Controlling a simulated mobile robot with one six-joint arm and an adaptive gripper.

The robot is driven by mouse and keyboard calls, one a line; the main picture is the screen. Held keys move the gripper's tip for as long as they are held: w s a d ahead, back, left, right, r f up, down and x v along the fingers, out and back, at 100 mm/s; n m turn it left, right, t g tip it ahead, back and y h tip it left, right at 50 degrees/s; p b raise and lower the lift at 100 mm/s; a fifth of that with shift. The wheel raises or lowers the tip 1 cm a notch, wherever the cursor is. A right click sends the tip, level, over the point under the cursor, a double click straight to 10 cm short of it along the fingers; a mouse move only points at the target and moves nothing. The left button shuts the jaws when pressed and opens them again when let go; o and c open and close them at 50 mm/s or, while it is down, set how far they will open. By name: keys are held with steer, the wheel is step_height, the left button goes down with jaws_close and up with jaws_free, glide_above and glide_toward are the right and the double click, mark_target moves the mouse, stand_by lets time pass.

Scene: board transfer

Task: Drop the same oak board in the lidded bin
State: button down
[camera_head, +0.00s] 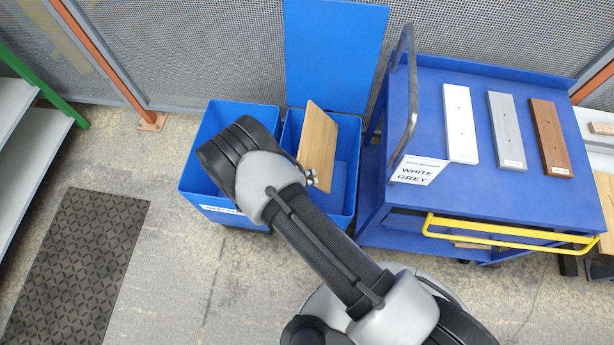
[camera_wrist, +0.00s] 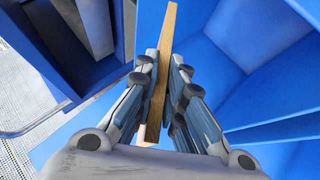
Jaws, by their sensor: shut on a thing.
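The oak board (camera_head: 318,138) is a light wooden plank, tilted on edge over the right-hand blue bin. My gripper (camera_head: 311,178) is shut on it; my arm hides most of the gripper in the head view. In the wrist view, the two fingers (camera_wrist: 161,88) pinch the oak board (camera_wrist: 164,55) between them. The lidded bin (camera_head: 348,170) is open, with its blue lid (camera_head: 335,55) standing up behind it. Its visible floor looks empty. I cannot tell whether the board's lower edge is below the rim.
Another blue bin (camera_head: 196,172) with a white label stands directly left, partly hidden by my arm. A blue cart (camera_head: 430,205) stands close on the right, bearing a white board (camera_head: 460,120), a grey board (camera_head: 507,130) and a brown board (camera_head: 550,135). Mesh fencing runs behind.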

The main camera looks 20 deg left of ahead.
step_height(320, 180, down, 10)
steer(key=b, duration=0.5)
stand_by(0.4)
steer(key=shift+f, duration=0.1)
steer(key=c, duration=1.6)
jaws_free()
steer(key=v, duration=1.2)
